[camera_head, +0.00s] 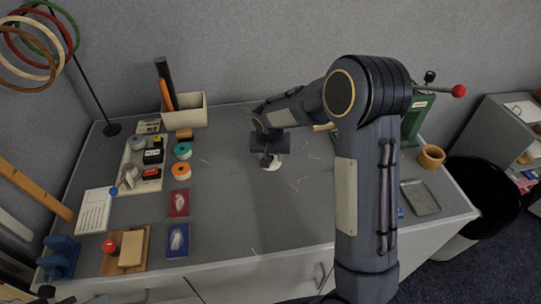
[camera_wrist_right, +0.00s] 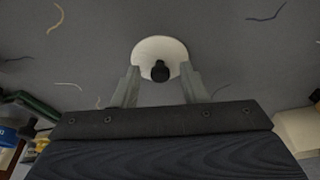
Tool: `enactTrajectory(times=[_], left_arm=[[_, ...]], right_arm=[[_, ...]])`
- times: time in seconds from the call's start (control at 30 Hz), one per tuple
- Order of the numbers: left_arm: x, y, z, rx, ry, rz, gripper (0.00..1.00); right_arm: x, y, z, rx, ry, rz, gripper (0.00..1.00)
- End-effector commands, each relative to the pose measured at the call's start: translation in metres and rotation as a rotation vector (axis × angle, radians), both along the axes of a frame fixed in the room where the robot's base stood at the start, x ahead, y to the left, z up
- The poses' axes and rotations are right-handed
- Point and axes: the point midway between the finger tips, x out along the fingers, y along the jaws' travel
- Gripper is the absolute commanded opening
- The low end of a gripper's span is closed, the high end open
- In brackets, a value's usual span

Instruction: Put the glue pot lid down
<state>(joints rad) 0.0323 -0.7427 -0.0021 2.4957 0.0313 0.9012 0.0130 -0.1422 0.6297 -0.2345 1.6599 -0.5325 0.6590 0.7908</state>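The glue pot lid is a white disc with a black knob (camera_wrist_right: 160,71). It appears flat on the grey table top, and its white edge shows under my right gripper in the head view (camera_head: 272,166). My right gripper (camera_wrist_right: 160,80) is over the lid, its two fingers spread on either side of the knob with visible gaps to it. The fingertips overlap the sides of the disc in the picture; the knob is not clasped. I cannot make out the glue pot; my right arm hides part of the table. My left gripper is not seen.
Orange and teal tape rolls (camera_head: 181,170) and red and blue packets (camera_head: 179,203) lie left of the lid. A cream bin (camera_head: 190,110) stands at the back. A green press (camera_head: 412,122) and metal tray (camera_head: 420,197) are at the right. Table around the lid is mostly clear.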

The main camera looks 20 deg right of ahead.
Motion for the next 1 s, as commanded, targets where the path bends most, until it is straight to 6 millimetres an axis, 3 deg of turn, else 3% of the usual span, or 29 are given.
enactTrajectory(times=[0.4,0.73,0.87,1.0], left_arm=[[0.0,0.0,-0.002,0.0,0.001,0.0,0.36],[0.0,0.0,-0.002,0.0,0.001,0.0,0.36],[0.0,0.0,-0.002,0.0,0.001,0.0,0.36],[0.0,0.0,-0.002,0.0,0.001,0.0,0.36]], right_arm=[[-0.02,0.011,0.083,0.002,-0.007,0.001,0.39],[-0.034,0.013,0.115,0.015,-0.004,0.004,0.39],[-0.064,0.006,0.13,0.074,-0.013,0.028,0.39],[-0.12,0.004,0.148,0.172,-0.045,0.091,0.39]])
